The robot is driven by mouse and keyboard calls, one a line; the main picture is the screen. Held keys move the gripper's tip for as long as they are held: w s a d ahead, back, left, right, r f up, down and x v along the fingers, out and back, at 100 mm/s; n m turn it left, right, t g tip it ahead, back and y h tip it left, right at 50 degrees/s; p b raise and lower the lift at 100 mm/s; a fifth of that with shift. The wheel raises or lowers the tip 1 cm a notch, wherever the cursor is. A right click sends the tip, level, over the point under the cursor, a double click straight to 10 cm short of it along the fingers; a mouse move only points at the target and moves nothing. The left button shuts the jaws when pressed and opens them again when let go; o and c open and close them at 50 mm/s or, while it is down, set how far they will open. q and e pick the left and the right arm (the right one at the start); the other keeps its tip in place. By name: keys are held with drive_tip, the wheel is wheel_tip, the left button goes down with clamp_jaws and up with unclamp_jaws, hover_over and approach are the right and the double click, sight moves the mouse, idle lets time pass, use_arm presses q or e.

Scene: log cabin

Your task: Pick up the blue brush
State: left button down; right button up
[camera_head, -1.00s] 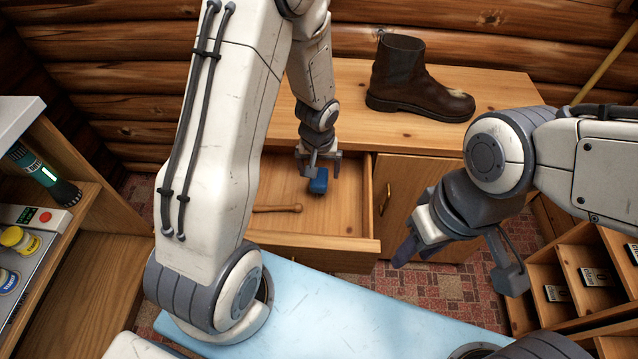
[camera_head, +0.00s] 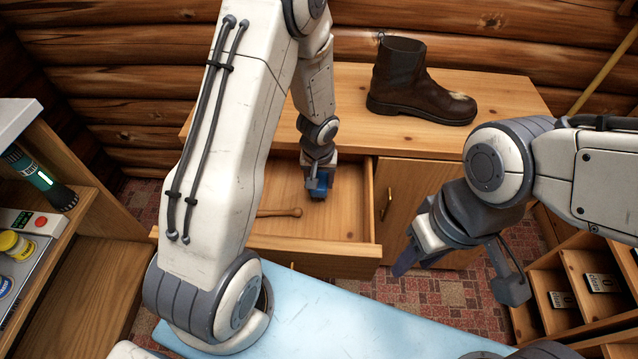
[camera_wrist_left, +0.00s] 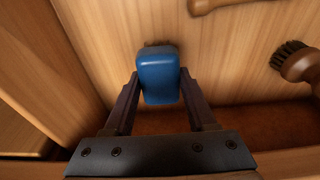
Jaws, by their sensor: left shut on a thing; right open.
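The blue brush (camera_head: 319,184) is in the open drawer (camera_head: 340,225) of the wooden cabinet. In the left wrist view the blue brush (camera_wrist_left: 159,76) sits between the two fingers, with a strip of dark bristles showing at its far end. My left gripper (camera_head: 318,178) reaches down into the drawer and is shut on the blue brush; in the left wrist view the gripper (camera_wrist_left: 160,88) has a finger against each side of it. My right gripper (camera_head: 455,262) is open and empty, in front of the cabinet door, to the right of the drawer.
A wooden handle (camera_head: 279,212) lies in the drawer, left of the brush. A brush with a wooden body and dark bristles (camera_wrist_left: 298,64) shows in the left wrist view. A brown boot (camera_head: 415,88) stands on the cabinet top. Shelves stand at the left, wooden compartments at the right.

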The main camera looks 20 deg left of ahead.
use_arm(q)
wheel_tip(320, 180, up, 7)
drive_tip(key=p, duration=0.3)
drive_tip(key=shift+r+p, duration=0.1)
drive_tip(key=shift+p, duration=0.3)
wheel_tip(320, 180, up, 11)
drive_tip(key=p, duration=0.1)
drive_tip(key=c, duration=1.2)
unclamp_jaws()
drive_tip(key=shift+c, duration=1)
